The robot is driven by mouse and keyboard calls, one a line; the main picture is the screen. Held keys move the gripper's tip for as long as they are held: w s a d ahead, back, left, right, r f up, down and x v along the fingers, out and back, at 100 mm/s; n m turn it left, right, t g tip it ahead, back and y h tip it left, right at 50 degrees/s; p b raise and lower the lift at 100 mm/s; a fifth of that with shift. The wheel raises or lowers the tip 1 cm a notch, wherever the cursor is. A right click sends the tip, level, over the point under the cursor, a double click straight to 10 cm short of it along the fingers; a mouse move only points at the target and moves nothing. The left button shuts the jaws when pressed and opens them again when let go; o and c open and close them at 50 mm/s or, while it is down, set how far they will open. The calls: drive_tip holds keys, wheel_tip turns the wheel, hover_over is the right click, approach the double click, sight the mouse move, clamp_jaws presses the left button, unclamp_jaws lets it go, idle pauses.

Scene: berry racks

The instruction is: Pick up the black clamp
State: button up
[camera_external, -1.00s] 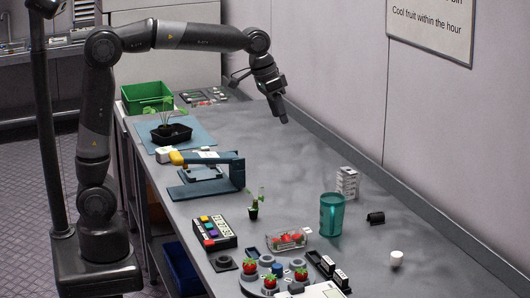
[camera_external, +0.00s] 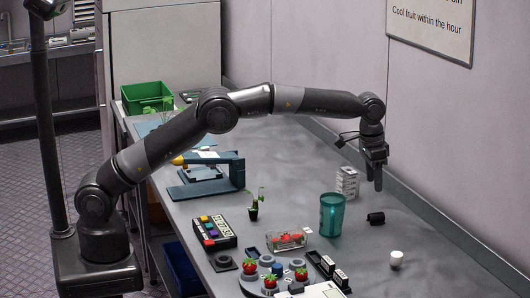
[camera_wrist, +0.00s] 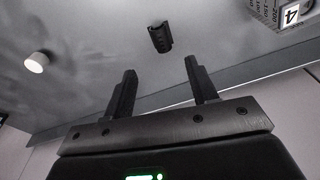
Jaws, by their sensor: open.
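The black clamp (camera_external: 376,218) lies on the grey table toward its right edge, to the right of the teal cup. It also shows in the wrist view (camera_wrist: 160,38) as a small dark curved piece, beyond my fingertips. My gripper (camera_external: 376,186) points down above the table, a little above the clamp in the external view. In the wrist view its two fingers (camera_wrist: 160,75) are apart with nothing between them, and the clamp appears roughly centred between them.
A teal cup (camera_external: 333,215) and a white numbered block (camera_external: 347,182) stand left of the clamp. A white cap (camera_external: 396,258) is nearer the front. A punnet of strawberries (camera_external: 287,240) and a small seedling (camera_external: 253,208) are further left. The wall runs along the right.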

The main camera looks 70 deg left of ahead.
hover_over(374, 214)
wheel_tip(374, 214, down, 6)
drive_tip(key=shift+r, duration=0.25)
drive_tip(key=shift+w+a+f, duration=0.1)
drive_tip(key=shift+w+f, duration=0.1)
drive_tip(key=shift+f, duration=1.3)
drive_tip(key=shift+w+a+f, duration=0.1)
drive_tip(key=shift+w+f, duration=0.1)
drive_tip(key=shift+f, duration=1.3)
drive_tip(key=shift+c, duration=0.3)
drive_tip(key=c, duration=0.8)
drive_tip(key=shift+r, duration=0.15)
